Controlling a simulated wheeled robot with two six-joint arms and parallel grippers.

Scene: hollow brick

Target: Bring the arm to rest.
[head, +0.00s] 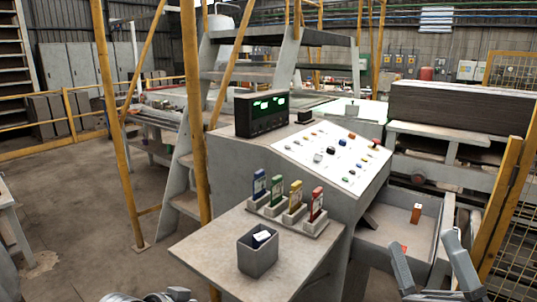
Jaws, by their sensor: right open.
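My right gripper (434,268) is at the lower right of the head view. Its two grey fingers stand apart with nothing seen between them. It is right of the console's side shelf, in front of a grey tray-like surface (375,236). A grey arm part of mine shows at the bottom left edge, but no left fingers can be made out.
The side shelf (205,250) bears a grey bin (258,262) with a dark and white item inside, and a rack of blue, green, yellow and red pieces. A small orange block (416,213) stands behind my right gripper. A yellow post (500,205) rises at right.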

